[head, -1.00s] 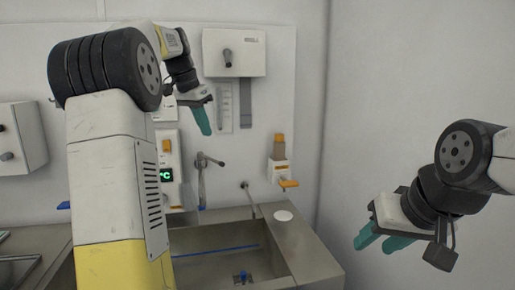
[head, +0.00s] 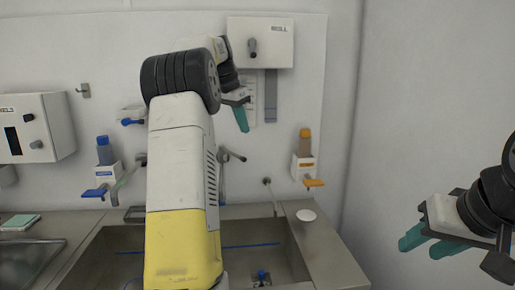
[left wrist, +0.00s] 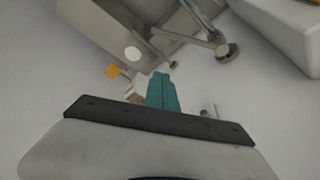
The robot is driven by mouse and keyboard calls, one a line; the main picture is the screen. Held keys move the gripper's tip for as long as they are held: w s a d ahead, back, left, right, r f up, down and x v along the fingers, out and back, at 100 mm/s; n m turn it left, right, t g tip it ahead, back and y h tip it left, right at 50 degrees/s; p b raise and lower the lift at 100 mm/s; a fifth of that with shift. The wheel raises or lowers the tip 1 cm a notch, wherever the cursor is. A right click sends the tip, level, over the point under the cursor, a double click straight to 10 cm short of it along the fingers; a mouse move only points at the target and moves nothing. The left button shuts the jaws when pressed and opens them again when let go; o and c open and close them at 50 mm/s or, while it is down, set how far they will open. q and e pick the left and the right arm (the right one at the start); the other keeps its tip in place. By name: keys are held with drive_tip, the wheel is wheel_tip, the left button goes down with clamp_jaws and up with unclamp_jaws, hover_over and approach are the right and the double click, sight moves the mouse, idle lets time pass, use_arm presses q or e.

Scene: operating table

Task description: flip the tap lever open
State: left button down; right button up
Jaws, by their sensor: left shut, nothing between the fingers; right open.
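The tap's grey metal lever (head: 232,154) sticks out to the right from the top of the tap column (head: 222,182), on the wall behind the sink. My left gripper (head: 241,119) is shut and empty, pointing down above the lever, apart from it in the picture. In the left wrist view its teal fingers (left wrist: 162,92) are together, and a metal fitting that looks like the tap (left wrist: 205,38) lies beyond them. My left arm hides part of the wall left of the tap. My right gripper (head: 428,243) is open and empty at the right, far from the tap.
The steel sink (head: 110,247) lies below the tap. An orange-lever dispenser (head: 304,168) hangs right of the tap, a blue-lever dispenser (head: 107,176) left. A wall box (head: 275,45) is above. Free wall space lies at the right.

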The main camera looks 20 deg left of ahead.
use_arm(q)
wheel_tip(320, 180, down, 8)
drive_tip(key=s, duration=0.1)
drive_tip(key=shift+a+r, duration=0.2)
drive_tip(key=shift+a, duration=0.15)
drive_tip(key=shift+s+a, duration=0.1)
drive_tip(key=shift+s, duration=0.1)
